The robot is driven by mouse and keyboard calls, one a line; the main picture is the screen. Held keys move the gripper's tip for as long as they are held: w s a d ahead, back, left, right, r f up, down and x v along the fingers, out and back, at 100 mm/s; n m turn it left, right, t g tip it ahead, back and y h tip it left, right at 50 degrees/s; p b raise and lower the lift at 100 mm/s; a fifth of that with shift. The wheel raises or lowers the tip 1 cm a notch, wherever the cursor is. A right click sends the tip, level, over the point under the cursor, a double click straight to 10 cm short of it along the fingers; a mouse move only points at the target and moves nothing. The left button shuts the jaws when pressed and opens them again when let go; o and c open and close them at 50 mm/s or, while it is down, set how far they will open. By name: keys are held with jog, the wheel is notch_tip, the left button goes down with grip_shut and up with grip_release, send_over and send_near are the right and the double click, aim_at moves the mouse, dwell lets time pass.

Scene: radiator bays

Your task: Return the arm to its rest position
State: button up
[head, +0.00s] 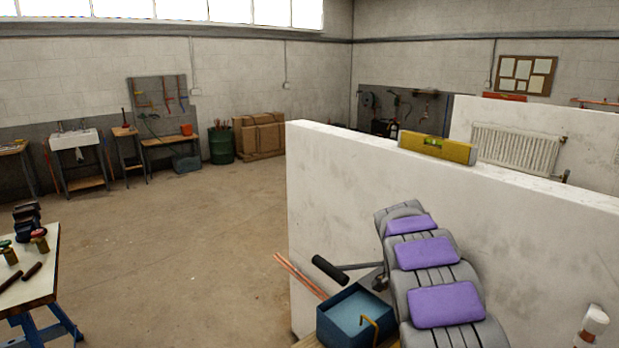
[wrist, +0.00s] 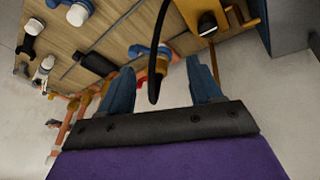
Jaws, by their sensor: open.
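My arm (head: 438,270), grey with purple pads, rises from the bottom of the head view in front of a white partition wall (head: 340,190). Its far end bends away, and I cannot make out my gripper's fingers there. In the wrist view my gripper (wrist: 160,66) shows two blue fingers spread apart, open. A black curved strip (wrist: 157,50) crosses the gap between them in the picture. I cannot tell how far it is from the fingers, and nothing is visibly clamped.
A wooden surface with several fittings (wrist: 75,50) shows in the wrist view. In the head view, a blue bin (head: 355,312) and black-handled tool (head: 330,269) sit beside my arm. A yellow level (head: 437,147) lies on the wall top. Open floor (head: 200,230) lies left.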

jog(key=s+a+r+n+y, duration=0.1)
jog(key=s+a+r+n, duration=0.15)
jog(key=s, duration=0.75)
jog(key=s+a+r+n+y, duration=0.15)
jog(key=s+a+n, duration=0.25)
jog(key=s, duration=0.6)
jog(key=s+a+r+n, duration=0.2)
jog(key=s+a+n, duration=0.2)
jog(key=s, duration=0.5)
jog(key=s+a+f+n+y, duration=0.1)
jog(key=s+a+n, duration=0.1)
jog(key=s, duration=0.4)
jog(key=s+a+f+n, duration=0.2)
jog(key=s+n, duration=0.1)
jog(key=s, duration=0.4)
jog(key=shift+s+g+y, duration=0.2)
jog(key=shift+g+y, duration=0.15)
jog(key=shift+g, duration=0.05)
jog(key=shift+a, duration=0.1)
